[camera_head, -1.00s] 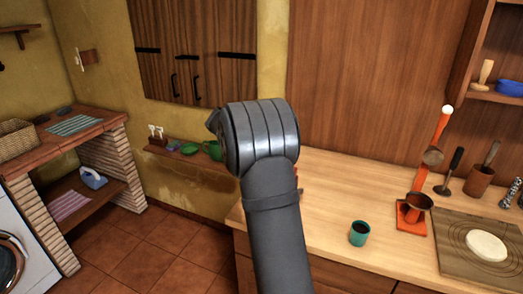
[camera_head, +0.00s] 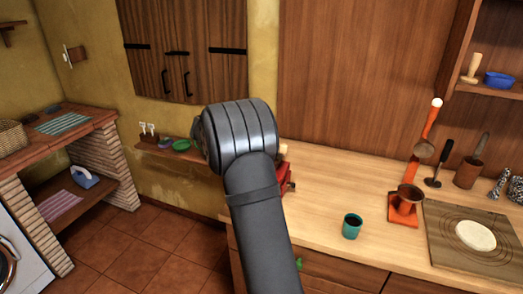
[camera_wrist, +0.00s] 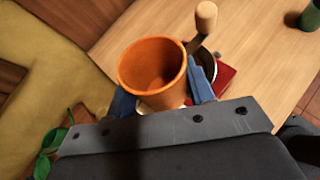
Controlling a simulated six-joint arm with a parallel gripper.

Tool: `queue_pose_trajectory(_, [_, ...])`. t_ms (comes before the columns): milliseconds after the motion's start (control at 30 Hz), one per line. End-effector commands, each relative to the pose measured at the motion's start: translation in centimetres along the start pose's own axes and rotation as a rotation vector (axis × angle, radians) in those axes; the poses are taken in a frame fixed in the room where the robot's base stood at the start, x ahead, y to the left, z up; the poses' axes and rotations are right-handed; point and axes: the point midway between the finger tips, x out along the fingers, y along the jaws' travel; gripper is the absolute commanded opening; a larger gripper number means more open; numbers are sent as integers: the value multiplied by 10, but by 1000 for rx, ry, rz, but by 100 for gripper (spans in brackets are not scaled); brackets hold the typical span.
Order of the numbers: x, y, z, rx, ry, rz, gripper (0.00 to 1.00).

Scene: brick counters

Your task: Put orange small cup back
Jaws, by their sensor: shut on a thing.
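The small orange cup (camera_wrist: 152,72) is in the wrist view, its open rim turned toward the camera. My gripper (camera_wrist: 160,98) is shut on it, with a blue finger at each side of the cup. The cup's lower part is hidden behind the gripper body. In the head view my arm hides the cup and the fingers. The cup appears near the counter's left end, but its height above the counter cannot be told.
A red grinder (camera_head: 284,180) with a wooden-knobbed crank stands close by at the counter's left end. A teal cup (camera_head: 352,226) stands right of it. A wall shelf (camera_head: 170,155) with a green bowl (camera_head: 181,144) lies left. The counter's middle (camera_head: 335,185) is clear.

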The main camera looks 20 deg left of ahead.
Motion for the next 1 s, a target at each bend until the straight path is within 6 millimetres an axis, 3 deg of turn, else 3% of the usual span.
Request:
queue_pose_trajectory(167, [10, -1, 18, -12, -3, 21, 25])
queue_pose_trajectory(367, [36, -8, 71, -53, -14, 85, 25])
queue_pose_trajectory(467, [52, -22, 96, -76, -23, 111, 25])
queue_pose_trajectory(533, [66, -41, 108, -84, -32, 111, 25])
queue_pose_trajectory(633, [82, -75, 106, -73, -46, 71, 25])
queue_pose_trajectory(767, [96, -125, 89, -32, -68, -20, 25])
queue_pose_trajectory(1000, [109, -242, 50, 69, -113, -250, 25])
